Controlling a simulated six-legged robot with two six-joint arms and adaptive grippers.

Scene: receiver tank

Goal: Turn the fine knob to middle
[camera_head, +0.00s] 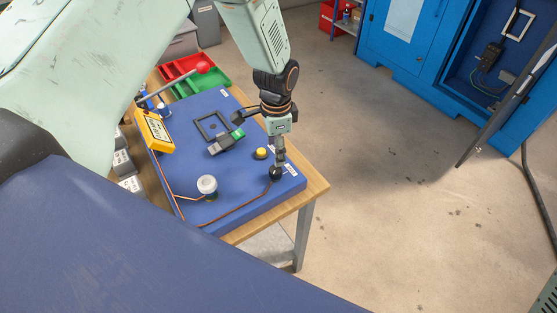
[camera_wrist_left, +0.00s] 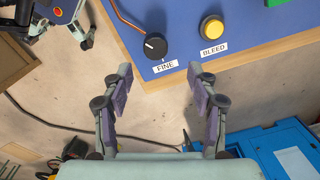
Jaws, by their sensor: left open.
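The fine knob (camera_wrist_left: 155,46) is a small round black knob with a white pointer mark, beside its FINE label (camera_wrist_left: 165,66) on the blue panel (camera_wrist_left: 180,20). The mark lies toward the left of the knob in the left wrist view. In the head view the knob (camera_head: 275,173) is near the panel's right corner. My left gripper (camera_wrist_left: 160,73) is open and empty, its two fingers spread on either side of the label, with the knob just beyond the fingertips. In the head view the gripper (camera_head: 279,157) hangs above the knob; contact cannot be told.
A yellow BLEED button (camera_wrist_left: 211,27) sits right of the knob. A white round knob (camera_head: 207,184), a yellow meter (camera_head: 154,131) and a grey block with a green top (camera_head: 227,142) are on the panel. Red and green trays (camera_head: 205,84) stand behind. Floor is clear on the right.

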